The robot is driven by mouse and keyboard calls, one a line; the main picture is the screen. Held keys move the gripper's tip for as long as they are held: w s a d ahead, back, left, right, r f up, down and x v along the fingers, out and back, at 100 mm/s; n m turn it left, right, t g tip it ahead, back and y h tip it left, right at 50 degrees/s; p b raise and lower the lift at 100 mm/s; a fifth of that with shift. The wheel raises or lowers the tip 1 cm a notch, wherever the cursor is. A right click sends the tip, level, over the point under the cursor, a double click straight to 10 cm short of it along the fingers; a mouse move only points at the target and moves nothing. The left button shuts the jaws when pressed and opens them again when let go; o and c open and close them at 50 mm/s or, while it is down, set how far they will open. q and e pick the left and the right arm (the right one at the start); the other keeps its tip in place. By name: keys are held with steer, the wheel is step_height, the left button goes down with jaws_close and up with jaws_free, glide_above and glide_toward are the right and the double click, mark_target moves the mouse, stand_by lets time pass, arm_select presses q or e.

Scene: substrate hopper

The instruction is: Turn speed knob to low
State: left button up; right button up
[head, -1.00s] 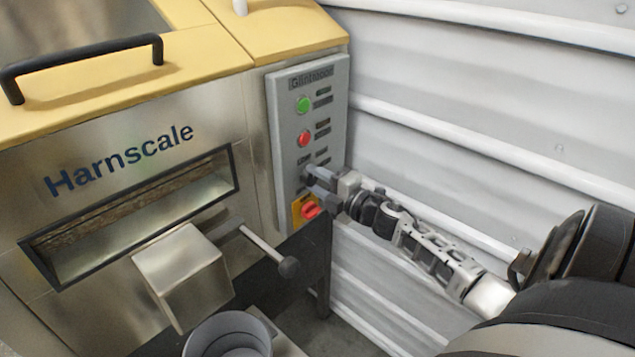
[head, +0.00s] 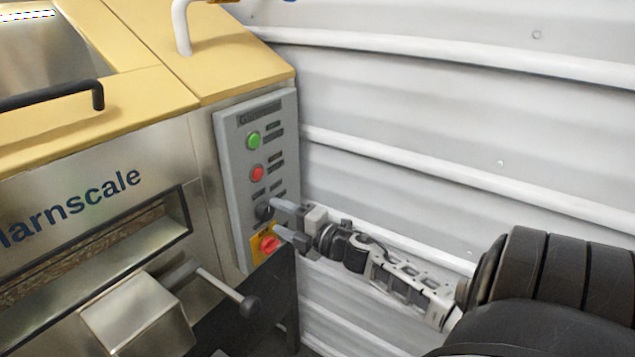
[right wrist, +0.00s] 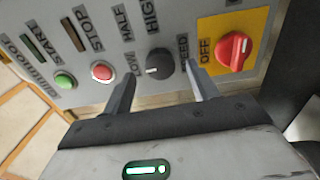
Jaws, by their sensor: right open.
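The black speed knob (head: 263,211) sits low on the grey control panel, below the red button. In the right wrist view the knob (right wrist: 159,64) shows a pale mark on its left side, towards the word LOW; HALF and HIGH are printed further up. My right gripper (head: 279,218) is open at the panel. In the right wrist view its two fingers (right wrist: 160,76) stand apart on either side of the knob's near edge. I cannot tell whether they touch it. My left gripper is not in view.
The red OFF switch (right wrist: 235,50) on its yellow plate is close beside one finger. A green button (head: 254,140) and red button (head: 258,173) sit above the knob. A lever (head: 222,287) sticks out lower left. A white ribbed wall (head: 420,110) stands to the right.

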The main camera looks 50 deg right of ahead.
steer(key=s+d, duration=0.1)
steer(key=s, duration=1.2)
steer(key=shift+s, duration=0.2)
steer(key=shift+d, duration=0.1)
steer(key=s+a+f+m+g, duration=0.2)
steer(key=a+f+m, duration=0.2)
steer(key=a, duration=0.6)
steer(key=s+a+f+m+g+y, duration=0.1)
steer(key=a+f+m+g, duration=0.2)
steer(key=a+m, duration=0.4)
steer(key=s+a+f+m+g, duration=0.2)
steer(key=a+f+m, duration=0.4)
steer(key=a, duration=0.8)
steer(key=shift+s+a+y, duration=0.25)
steer(key=shift+s+y, duration=0.1)
steer(key=shift+y, duration=0.05)
steer(key=shift+d, duration=0.1)
